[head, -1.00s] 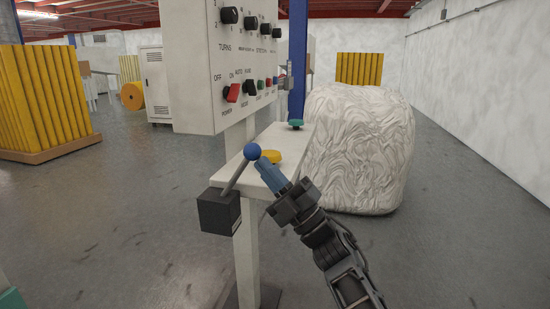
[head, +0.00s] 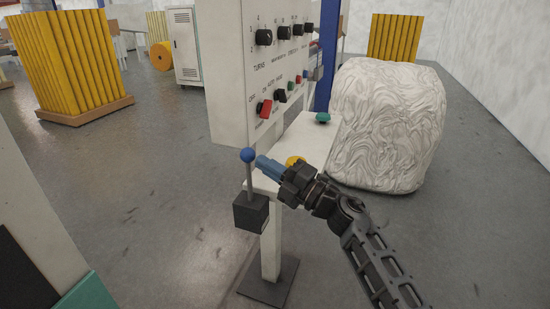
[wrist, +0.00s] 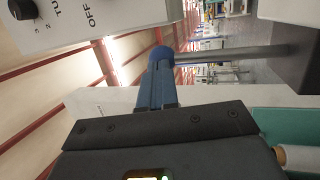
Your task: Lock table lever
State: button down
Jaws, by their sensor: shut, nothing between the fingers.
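The table lever has a blue ball knob (head: 248,155) on a thin grey rod that stands almost upright from a black box (head: 251,212) at the near end of the white table (head: 297,142). My gripper (head: 262,164) has blue fingers that are shut and empty. Its tips are at the right side of the knob, touching or almost touching it. In the wrist view the knob (wrist: 160,56) shows just beyond the fingertips (wrist: 157,75), which partly cover it. The rod (wrist: 230,54) runs right from it to the dark box (wrist: 297,45).
A white control panel (head: 250,75) with knobs and switches rises behind the lever. A yellow button (head: 294,161) and a green button (head: 323,117) are on the table. A large white wrapped bale (head: 385,125) stands to the right. Floor left of the lever is clear.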

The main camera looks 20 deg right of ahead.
jog(key=shift+w+a+r+p, duration=0.3)
jog(key=shift+a+p, duration=0.1)
